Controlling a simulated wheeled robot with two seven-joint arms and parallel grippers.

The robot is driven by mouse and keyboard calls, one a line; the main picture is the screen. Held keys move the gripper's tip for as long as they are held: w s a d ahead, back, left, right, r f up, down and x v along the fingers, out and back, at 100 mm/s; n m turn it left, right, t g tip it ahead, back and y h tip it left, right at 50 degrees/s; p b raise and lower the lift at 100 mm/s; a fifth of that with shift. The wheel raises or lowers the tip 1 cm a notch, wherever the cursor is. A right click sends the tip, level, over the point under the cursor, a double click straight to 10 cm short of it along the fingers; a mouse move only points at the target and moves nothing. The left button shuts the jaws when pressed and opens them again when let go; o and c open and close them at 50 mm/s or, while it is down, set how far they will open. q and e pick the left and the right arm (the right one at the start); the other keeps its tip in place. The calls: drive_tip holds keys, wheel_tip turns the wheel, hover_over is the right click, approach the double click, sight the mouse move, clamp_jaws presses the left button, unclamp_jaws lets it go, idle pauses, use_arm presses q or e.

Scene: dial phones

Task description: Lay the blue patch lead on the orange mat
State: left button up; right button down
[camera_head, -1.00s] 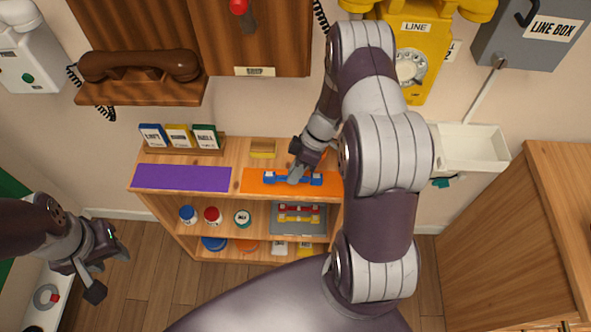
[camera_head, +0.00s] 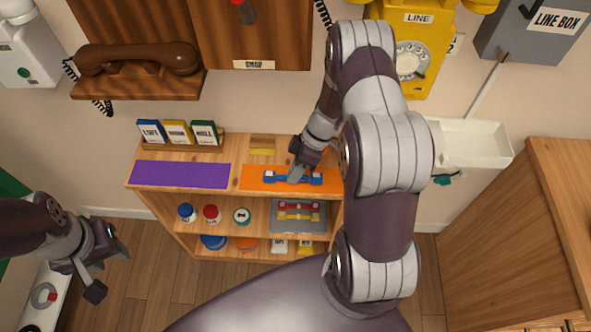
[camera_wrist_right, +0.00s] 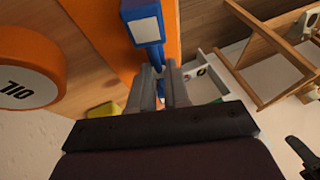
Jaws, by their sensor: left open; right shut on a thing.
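The blue patch lead (camera_head: 312,179) is a short blue piece with block ends and pale labels. It is over the orange mat (camera_head: 252,177) on the shelf's top board; whether it touches the mat is hard to tell. My right gripper (camera_head: 296,175) is shut on the lead's middle. In the right wrist view, a blue end block (camera_wrist_right: 142,25) with a white label stands beyond the fingertips (camera_wrist_right: 171,75), against the orange mat (camera_wrist_right: 183,20). My left gripper (camera_head: 110,272) is open and empty at the left, over the floor.
A purple mat (camera_head: 180,175) lies left of the orange one. Behind stand a box of labelled cards (camera_head: 178,133) and a small yellow block (camera_head: 262,145). An orange OIL tin (camera_wrist_right: 27,80) shows close by in the wrist view.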

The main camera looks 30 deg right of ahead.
drive_tip(key=shift+f, duration=0.2)
drive_tip(key=c, duration=1)
unclamp_jaws()
drive_tip(key=shift+r, duration=0.1)
